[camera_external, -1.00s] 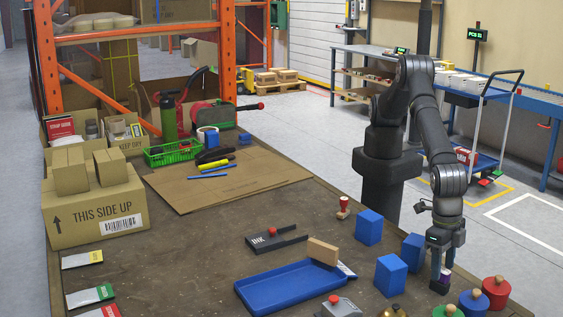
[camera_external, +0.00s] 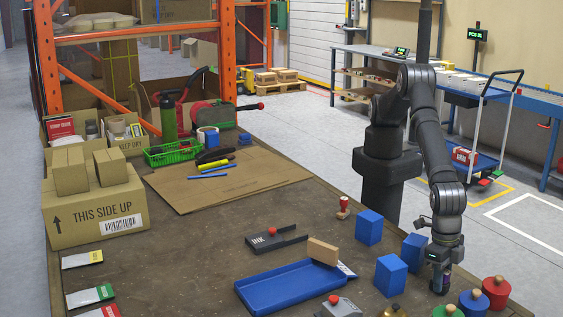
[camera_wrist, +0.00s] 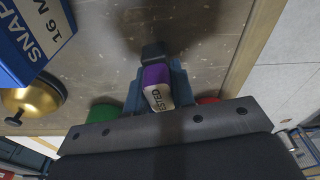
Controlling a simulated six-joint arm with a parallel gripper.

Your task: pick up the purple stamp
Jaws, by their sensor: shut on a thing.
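The purple stamp (camera_wrist: 155,75) has a purple body with a pale lettered face and a dark block at one end. In the wrist view it sits between the two fingers of my gripper (camera_wrist: 156,92), which is shut on it. In the external view my gripper (camera_external: 440,277) is low at the right edge of the table, around the stamp (camera_external: 446,283). Most of the stamp is hidden there by the fingers. I cannot tell whether its base touches the table.
Blue blocks (camera_external: 391,275) stand left of my gripper. Red (camera_external: 496,292), blue and green knobbed round pieces are close on its right and front. A blue tray (camera_external: 290,291) lies further left. The wrist view shows a blue box (camera_wrist: 30,40) and a brass piece (camera_wrist: 32,99).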

